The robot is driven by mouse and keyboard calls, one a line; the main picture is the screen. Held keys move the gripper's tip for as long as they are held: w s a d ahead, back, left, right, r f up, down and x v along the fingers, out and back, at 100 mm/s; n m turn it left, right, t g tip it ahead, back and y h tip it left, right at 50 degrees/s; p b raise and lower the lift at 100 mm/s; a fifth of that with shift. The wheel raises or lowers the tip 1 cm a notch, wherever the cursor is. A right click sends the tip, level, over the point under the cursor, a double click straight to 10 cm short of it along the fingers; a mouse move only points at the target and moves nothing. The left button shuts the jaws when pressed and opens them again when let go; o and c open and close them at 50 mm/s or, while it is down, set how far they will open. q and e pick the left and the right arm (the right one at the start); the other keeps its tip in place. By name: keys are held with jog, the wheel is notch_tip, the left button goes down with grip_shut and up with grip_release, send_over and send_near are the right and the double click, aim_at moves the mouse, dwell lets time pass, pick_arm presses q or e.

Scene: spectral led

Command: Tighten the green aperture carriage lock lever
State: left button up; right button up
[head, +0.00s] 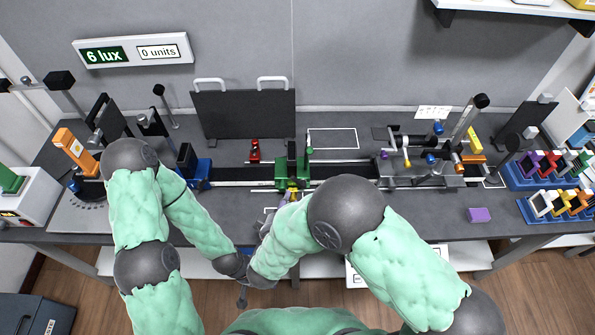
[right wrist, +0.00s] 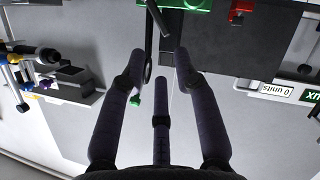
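The green aperture carriage (head: 283,173) sits on the black rail near the middle of the bench. A small green-tipped upright part (head: 309,150), perhaps the lock lever, stands at its right side. My right gripper (head: 275,215) is just in front of the carriage, partly hidden by my arm. In the right wrist view my gripper (right wrist: 158,68) has its fingers apart, with nothing held. The carriage (right wrist: 186,4) shows at the top edge there, beyond the fingertips, and a small green tip (right wrist: 134,100) shows between the fingers. My left gripper (head: 242,296) hangs low in front of the bench; its fingers are unclear.
A red-topped holder (head: 255,151) and a blue-based mount (head: 199,172) stand left of the carriage. A black panel (head: 243,114) stands behind. An optical assembly (head: 415,165) occupies the rail at right. A purple block (head: 479,215) lies on fairly clear bench at front right.

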aim_at(296, 180)
jog(key=b+x, duration=0.2)
jog(key=x, duration=0.8)
jog(key=shift+w+d+b, duration=0.1)
jog(key=shift+b, duration=0.25)
grip_shut()
